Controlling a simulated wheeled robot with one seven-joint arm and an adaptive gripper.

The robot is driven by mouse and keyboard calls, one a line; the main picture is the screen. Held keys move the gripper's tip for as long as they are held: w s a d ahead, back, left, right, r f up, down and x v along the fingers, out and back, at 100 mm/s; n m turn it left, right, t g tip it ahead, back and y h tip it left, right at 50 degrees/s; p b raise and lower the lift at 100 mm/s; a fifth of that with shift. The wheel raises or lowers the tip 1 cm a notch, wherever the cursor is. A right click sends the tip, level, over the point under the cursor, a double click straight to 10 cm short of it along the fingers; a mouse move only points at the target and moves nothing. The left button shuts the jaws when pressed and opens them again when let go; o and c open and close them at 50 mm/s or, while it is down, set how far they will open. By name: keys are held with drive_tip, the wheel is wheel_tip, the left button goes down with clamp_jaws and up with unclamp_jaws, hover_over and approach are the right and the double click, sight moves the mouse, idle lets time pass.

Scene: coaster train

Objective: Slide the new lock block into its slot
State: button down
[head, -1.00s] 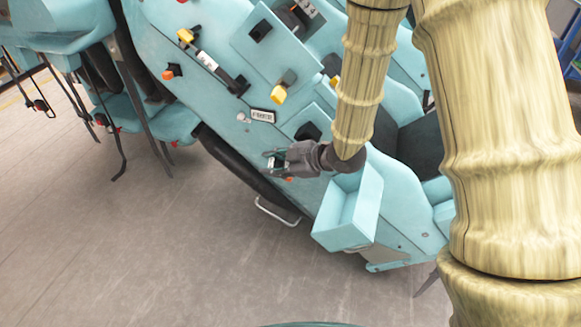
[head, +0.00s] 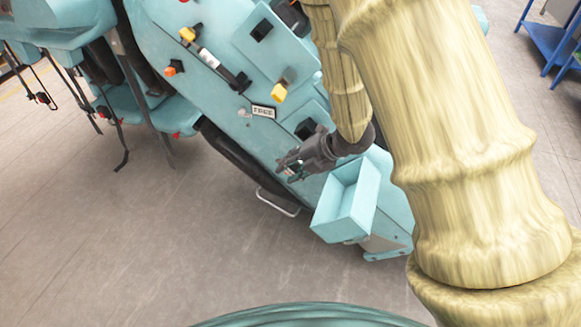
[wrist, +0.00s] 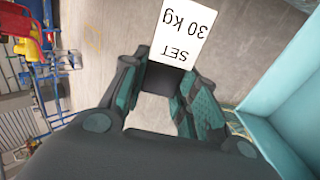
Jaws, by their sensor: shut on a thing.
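My gripper (head: 290,171) is shut on a dark piece (wrist: 168,79) with a white face printed "SET 30 kg" (wrist: 186,34). The print reads upside down in the wrist view, and the piece sticks out past the fingertips. In the head view the held piece is too small to identify. My gripper is just left of an open teal box on the teal coaster car (head: 222,100). Dark square openings (head: 262,30) (head: 305,128) show in the car's panels. I cannot tell which one is the block's slot.
The open teal box (head: 335,222) looks empty; its wall (wrist: 262,118) is close on the right in the wrist view. A yellow-knobbed lever (head: 279,92) and a "FREE" sign (head: 263,112) are above my gripper. Bare floor (head: 150,240) lies left and below.

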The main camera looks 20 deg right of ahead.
drive_tip(key=shift+d+r, duration=0.1)
drive_tip(key=shift+s+r, duration=0.1)
drive_tip(key=shift+r, duration=0.05)
drive_tip(key=shift+w+d+p, duration=0.3)
drive_tip(key=shift+w+d, duration=0.25)
drive_tip(key=shift+w, duration=0.25)
drive_tip(key=shift+w+d+p, duration=0.3)
drive_tip(key=shift+w+d, duration=0.25)
drive_tip(key=shift+w, duration=0.25)
drive_tip(key=shift+w+d+p, duration=0.3)
drive_tip(key=shift+w+d, duration=0.25)
drive_tip(key=shift+w, duration=0.25)
drive_tip(key=shift+w+d+p, duration=0.35)
drive_tip(key=shift+w+d, duration=0.35)
drive_tip(key=shift+w, duration=0.35)
drive_tip(key=shift+w+d+p, duration=0.35)
drive_tip(key=shift+w+d, duration=0.35)
drive_tip(key=shift+w, duration=0.3)
idle(1.1)
drive_tip(key=c, duration=1)
unclamp_jaws()
drive_tip(key=shift+c, duration=0.2)
drive_tip(key=v, duration=1.2)
